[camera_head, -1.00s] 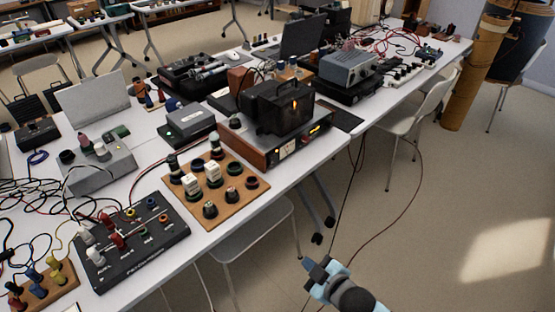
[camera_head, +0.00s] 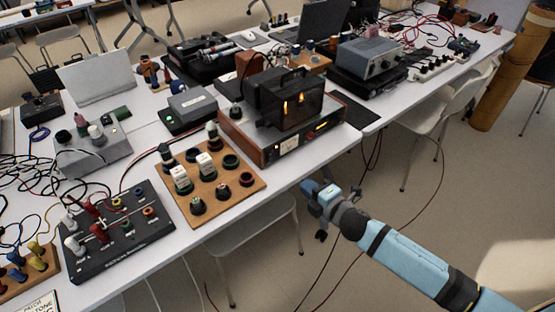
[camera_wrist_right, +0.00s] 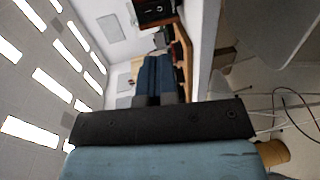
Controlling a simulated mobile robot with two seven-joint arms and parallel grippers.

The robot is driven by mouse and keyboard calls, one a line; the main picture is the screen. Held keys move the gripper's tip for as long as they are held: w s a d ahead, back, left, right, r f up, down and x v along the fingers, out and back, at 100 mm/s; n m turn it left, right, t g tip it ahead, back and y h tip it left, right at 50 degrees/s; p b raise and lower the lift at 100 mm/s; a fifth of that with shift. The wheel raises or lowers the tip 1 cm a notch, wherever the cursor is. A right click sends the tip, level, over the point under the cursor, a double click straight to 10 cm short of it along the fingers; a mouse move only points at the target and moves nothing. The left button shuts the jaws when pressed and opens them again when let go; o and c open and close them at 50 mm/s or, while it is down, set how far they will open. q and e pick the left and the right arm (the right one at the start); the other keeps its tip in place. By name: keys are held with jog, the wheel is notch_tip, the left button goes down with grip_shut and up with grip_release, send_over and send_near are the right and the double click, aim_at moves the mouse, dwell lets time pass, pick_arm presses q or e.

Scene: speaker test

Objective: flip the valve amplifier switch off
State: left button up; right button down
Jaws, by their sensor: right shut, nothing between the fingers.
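The valve amplifier (camera_head: 270,145) stands at the table's near edge in the head view. It has wooden sides, a dark front panel with a lit meter, and a black cage with glowing orange valves. Small lights and controls show on the panel, but I cannot make out the switch or its position. My right gripper (camera_head: 309,188) is shut and empty, just off the table edge, in front of and below the amplifier, apart from it. Its closed blue fingers show in the right wrist view (camera_wrist_right: 161,82). My left gripper is out of view.
A wooden board (camera_head: 217,205) with knobs and sockets lies left of the amplifier. A black panel (camera_head: 118,240) with plugs is further left. A grey box (camera_head: 368,60) stands behind right. A chair (camera_head: 255,235) is under the table edge; the floor at right is open.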

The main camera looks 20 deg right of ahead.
jog(key=b, duration=0.1)
send_near(271, 159)
jog(key=x, duration=0.7)
jog(key=shift+w+f, duration=0.1)
jog(key=shift+w, duration=0.2)
